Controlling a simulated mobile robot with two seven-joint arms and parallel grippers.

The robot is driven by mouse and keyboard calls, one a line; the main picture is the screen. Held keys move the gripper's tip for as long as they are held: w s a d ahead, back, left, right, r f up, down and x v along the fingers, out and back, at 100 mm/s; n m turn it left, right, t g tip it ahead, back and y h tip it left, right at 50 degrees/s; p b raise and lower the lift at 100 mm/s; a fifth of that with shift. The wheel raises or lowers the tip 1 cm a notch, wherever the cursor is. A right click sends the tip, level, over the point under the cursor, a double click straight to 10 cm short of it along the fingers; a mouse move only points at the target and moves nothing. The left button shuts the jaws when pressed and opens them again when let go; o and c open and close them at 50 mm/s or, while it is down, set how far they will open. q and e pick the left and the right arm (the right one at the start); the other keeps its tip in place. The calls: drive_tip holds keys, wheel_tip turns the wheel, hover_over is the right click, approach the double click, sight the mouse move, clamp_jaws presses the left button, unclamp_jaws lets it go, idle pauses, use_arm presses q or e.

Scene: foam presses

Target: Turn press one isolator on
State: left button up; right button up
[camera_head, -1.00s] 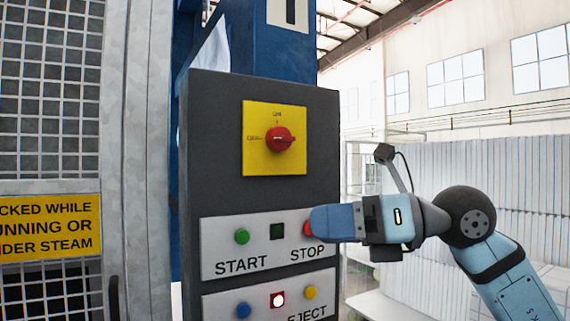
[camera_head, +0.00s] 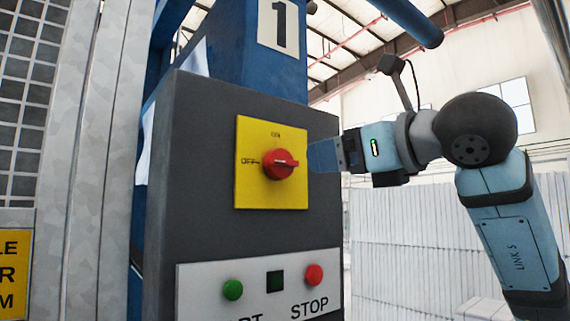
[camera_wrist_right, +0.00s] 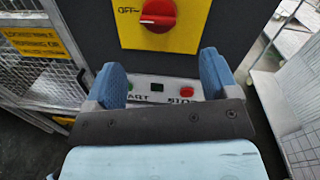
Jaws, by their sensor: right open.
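The isolator is a red rotary knob (camera_head: 280,164) on a yellow plate (camera_head: 272,195) on a dark grey control box. This box is on the blue column marked 1 (camera_head: 283,24). The knob's handle lies level, in line with the OFF mark at left; ON is at the top. My right gripper (camera_head: 324,157) is just right of the plate at knob height in the head view. In the right wrist view the knob (camera_wrist_right: 158,12) shows beyond and above my open, empty fingers (camera_wrist_right: 163,78). My left gripper is not in view.
Below the isolator is a white panel with a green START button (camera_head: 233,290), a dark square indicator (camera_head: 275,281) and a red STOP button (camera_head: 314,274). A mesh guard (camera_head: 25,100) with a yellow sign (camera_head: 14,270) stands at left. Pale stacked sheets (camera_head: 400,240) stand behind at right.

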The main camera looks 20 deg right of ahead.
sight(289, 163)
drive_tip(key=p+x, duration=0.1)
drive_tip(key=x, duration=0.9)
drive_tip(key=shift+w+a+f, duration=0.1)
drive_tip(key=shift+w+a, duration=0.1)
drive_tip(key=shift+w, duration=0.15)
drive_tip(key=c, duration=0.9)
